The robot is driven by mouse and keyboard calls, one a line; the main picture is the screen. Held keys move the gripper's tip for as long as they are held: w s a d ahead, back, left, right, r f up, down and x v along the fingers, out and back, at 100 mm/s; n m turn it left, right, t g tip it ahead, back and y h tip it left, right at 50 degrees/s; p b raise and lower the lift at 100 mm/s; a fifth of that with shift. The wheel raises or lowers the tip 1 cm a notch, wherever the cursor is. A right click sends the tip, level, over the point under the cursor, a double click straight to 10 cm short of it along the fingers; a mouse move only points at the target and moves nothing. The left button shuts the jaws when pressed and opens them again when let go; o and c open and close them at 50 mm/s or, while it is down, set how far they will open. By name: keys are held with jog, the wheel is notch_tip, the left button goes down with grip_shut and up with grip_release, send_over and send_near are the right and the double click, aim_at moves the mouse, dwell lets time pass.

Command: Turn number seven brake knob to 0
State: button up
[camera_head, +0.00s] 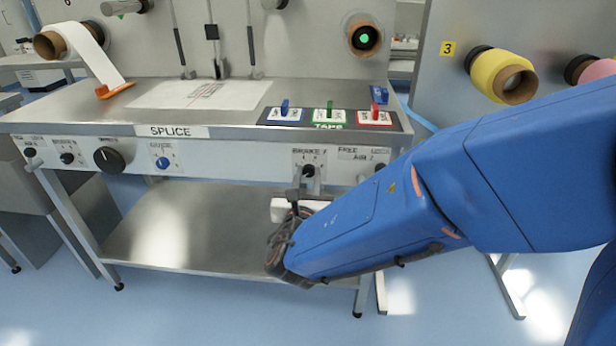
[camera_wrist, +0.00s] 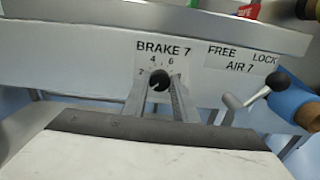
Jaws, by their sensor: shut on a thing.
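The brake 7 knob (camera_wrist: 158,80) is a small black round knob on the white front panel, under a label reading BRAKE 7 with a dial of numbers. In the wrist view my gripper (camera_wrist: 160,92) has its two grey fingers on either side of the knob, shut on it. The dial's lower numbers are partly hidden by the fingers, and I cannot tell exactly where the knob points. In the head view the knob (camera_head: 308,171) sits on the panel's right part, with my gripper (camera_head: 306,184) reaching it from below.
The AIR 7 lever (camera_wrist: 262,92), marked FREE and LOCK, is close to the right of my gripper. The table edge (camera_wrist: 200,22) overhangs above the panel. Other knobs, including a large black one (camera_head: 109,158), sit farther left. A lower shelf (camera_head: 190,235) lies below.

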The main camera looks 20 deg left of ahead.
jog(key=shift+f, duration=0.15)
dwell(0.4)
jog(key=o, duration=1)
jog(key=shift+o, duration=0.2)
jog(key=shift+s, duration=0.1)
jog(key=v, duration=1.7)
jog(key=shift+s, duration=0.15)
